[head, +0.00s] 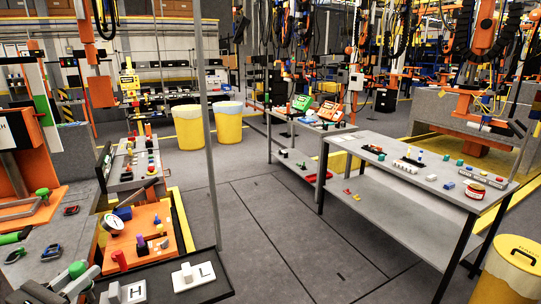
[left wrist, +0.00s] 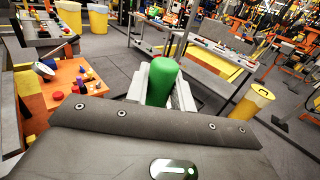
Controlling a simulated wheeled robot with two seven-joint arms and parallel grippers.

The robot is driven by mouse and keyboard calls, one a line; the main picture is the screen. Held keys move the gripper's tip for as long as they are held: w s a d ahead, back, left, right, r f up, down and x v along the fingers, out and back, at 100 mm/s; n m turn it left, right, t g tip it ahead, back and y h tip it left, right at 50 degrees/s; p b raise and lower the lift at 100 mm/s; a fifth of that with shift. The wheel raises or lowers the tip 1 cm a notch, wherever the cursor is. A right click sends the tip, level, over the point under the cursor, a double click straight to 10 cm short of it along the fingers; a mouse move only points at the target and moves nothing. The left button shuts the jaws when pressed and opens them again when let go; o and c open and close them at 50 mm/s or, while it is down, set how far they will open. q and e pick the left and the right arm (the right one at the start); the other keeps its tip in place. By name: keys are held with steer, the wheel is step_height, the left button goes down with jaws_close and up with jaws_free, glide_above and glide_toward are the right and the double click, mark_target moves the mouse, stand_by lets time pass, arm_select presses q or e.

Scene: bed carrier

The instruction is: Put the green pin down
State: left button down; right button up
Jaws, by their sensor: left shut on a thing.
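The green pin (left wrist: 163,80) is upright between the fingers of my left gripper (left wrist: 160,97) in the left wrist view. Its rounded top shows; its lower end is hidden. In the head view, my left gripper (head: 72,282) is at the lower left edge, shut on the green pin (head: 78,269). I cannot tell how high the pin is above the surface below. My right gripper is not in view.
A dial gauge (head: 112,223) stands on the orange board's left side. A dark tray with white H and L blocks (head: 193,275) is at the front. Pliers-like tools (head: 52,252) lie on the grey bench at left. A grey table (head: 425,172) with small parts stands right. Open floor lies between.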

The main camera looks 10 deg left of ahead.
arm_select(q)
steer(key=w+d+f+m+h, duration=0.2)
steer(key=d+f+h, duration=0.1)
steer(key=d+f, duration=0.75)
steer(key=w+d+m+g+h+b, duration=0.1)
steer(key=w+d, duration=0.4)
steer(key=d, duration=0.7)
steer(key=shift+w+f+m+g+h, duration=0.2)
steer(key=shift+m+g+h, duration=0.4)
steer(key=shift+h, duration=0.7)
steer(key=shift+d, duration=0.1)
